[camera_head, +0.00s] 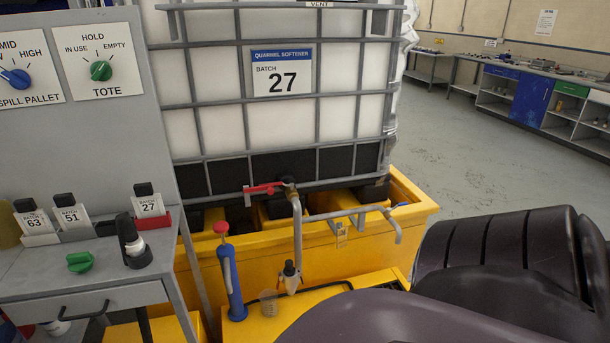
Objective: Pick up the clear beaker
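The clear beaker (268,302) is small and see-through. It stands on the yellow ledge in front of the tote, between the blue pump-like tool with a red top (230,272) and a small black-topped nozzle (290,276). Its outline is faint against the yellow, and I cannot tell whether it holds anything. Neither of my grippers is in view. Large dark arm links of mine fill the lower right, apart from the beaker in the picture.
A caged white tote (340,120) labelled batch 27 sits in a yellow spill pallet (408,222). Its pipe (298,235) with a red-handled valve hangs above the ledge. A grey bench (60,274) with small batch bottles stands left. Open floor lies right, before workbenches.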

